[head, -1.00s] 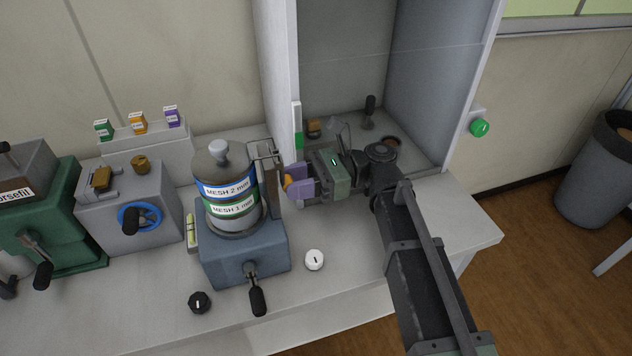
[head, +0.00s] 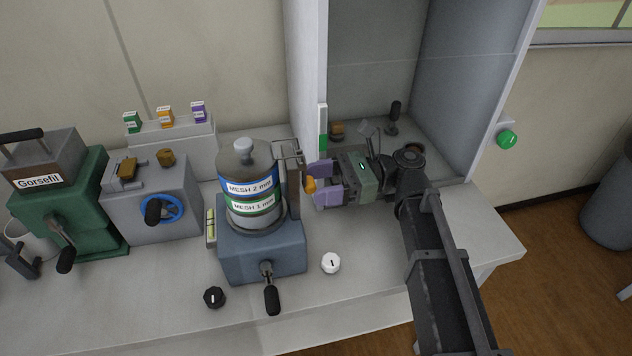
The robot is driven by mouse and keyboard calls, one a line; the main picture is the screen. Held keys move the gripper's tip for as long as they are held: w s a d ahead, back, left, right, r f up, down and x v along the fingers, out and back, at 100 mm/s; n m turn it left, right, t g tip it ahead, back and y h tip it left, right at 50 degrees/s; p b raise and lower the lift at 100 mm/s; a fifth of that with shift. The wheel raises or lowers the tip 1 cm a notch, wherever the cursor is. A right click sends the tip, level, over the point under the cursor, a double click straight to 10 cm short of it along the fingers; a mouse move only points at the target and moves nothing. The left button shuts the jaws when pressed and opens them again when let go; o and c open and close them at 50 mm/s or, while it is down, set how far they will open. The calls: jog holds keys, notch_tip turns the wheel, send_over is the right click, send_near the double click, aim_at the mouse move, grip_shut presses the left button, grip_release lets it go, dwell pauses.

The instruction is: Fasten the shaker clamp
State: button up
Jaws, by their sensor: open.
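The shaker (head: 262,252) is a blue-grey box with a front crank. It carries a stack of sieves (head: 250,200) labelled MESH 2 mm and MESH 1 mm, under a grey lid (head: 243,160) with a round knob. The clamp (head: 288,150) is a wire loop at the top of a post on the stack's right side; the loop stands beside the lid, not over its knob. My gripper (head: 318,184) has purple fingers and is open, just right of the post.
A cabinet wall (head: 305,80) rises close behind the clamp. A white knob (head: 331,263) and a black knob (head: 214,297) sit on the bench in front. A grey machine with a blue wheel (head: 160,209) and a green crank machine (head: 75,205) stand left. The front bench is mostly clear.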

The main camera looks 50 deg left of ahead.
jog(key=v, duration=0.9)
jog(key=shift+w, duration=0.35)
jog(key=shift+d, duration=0.1)
jog(key=w+d+f+t+p, duration=0.2)
jog(key=w+d+f+t, duration=0.15)
jog(key=d, duration=0.55)
jog(key=w+d+f+n+t+h+p, duration=0.15)
jog(key=w+d+t, duration=0.3)
jog(key=d, duration=0.55)
jog(key=w+d+f+t+y+p, duration=0.1)
jog(key=w+d+f+t+p, duration=0.15)
jog(key=d+t, duration=0.45)
jog(key=d+f+n+t+h+p, duration=0.1)
jog(key=d+h, duration=0.6)
jog(key=d, duration=1.9)
jog(key=shift+f+n+t+p, duration=0.35)
jog(key=shift+f+n, duration=0.25)
jog(key=shift+n, duration=0.55)
